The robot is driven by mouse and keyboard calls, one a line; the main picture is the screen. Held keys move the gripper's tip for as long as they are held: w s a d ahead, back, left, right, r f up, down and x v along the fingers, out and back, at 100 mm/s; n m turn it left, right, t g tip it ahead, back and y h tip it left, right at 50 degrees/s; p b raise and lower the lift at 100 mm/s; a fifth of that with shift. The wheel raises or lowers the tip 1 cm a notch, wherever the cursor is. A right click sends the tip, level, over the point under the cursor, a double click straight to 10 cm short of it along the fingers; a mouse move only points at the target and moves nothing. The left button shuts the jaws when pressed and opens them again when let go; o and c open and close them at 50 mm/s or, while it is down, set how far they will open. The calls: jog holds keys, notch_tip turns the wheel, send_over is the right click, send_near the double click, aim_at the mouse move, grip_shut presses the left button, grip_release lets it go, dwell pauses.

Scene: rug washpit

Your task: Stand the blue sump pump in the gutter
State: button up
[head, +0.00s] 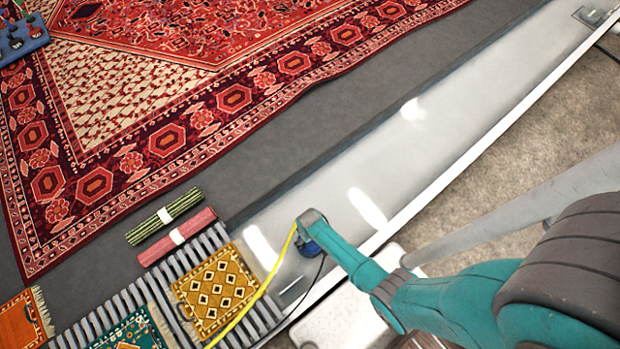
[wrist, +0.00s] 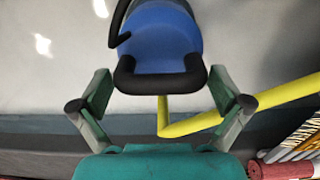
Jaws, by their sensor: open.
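The blue sump pump (head: 309,247) shows at the lower middle of the head view, mostly hidden behind my gripper (head: 311,222). It is over the pale floor of the gutter (head: 440,125), near the grate end. In the wrist view the pump (wrist: 160,38) has a black handle (wrist: 160,78) and a yellow hose (wrist: 285,92). My gripper (wrist: 160,92) is open, its two fingers apart on either side of the handle. I see no finger touching it. The pump's base is hidden, so I cannot tell whether it rests on the gutter floor or how upright it is.
A slatted grate (head: 150,290) carries a yellow mat (head: 215,290) and a green mat (head: 132,330). Green (head: 163,217) and red (head: 177,237) rolls lie beside it. A large red rug (head: 180,100) covers the upper left. The gutter is clear toward the upper right.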

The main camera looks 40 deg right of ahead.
notch_tip(320, 180, up, 12)
jog(key=shift+f, duration=0.15)
dwell(0.4)
jog(key=shift+s, duration=0.25)
jog(key=s+r+t, duration=0.7)
jog(key=s+r, duration=0.4)
jog(key=s, duration=0.1)
jog(key=s+r+t, duration=0.3)
jog(key=r+t, duration=0.1)
jog(key=r, duration=1.2)
jog(key=s+r+t, duration=0.4)
jog(key=r, duration=1.2)
jog(key=shift+s+r, duration=0.15)
jog(key=shift+r, duration=0.15)
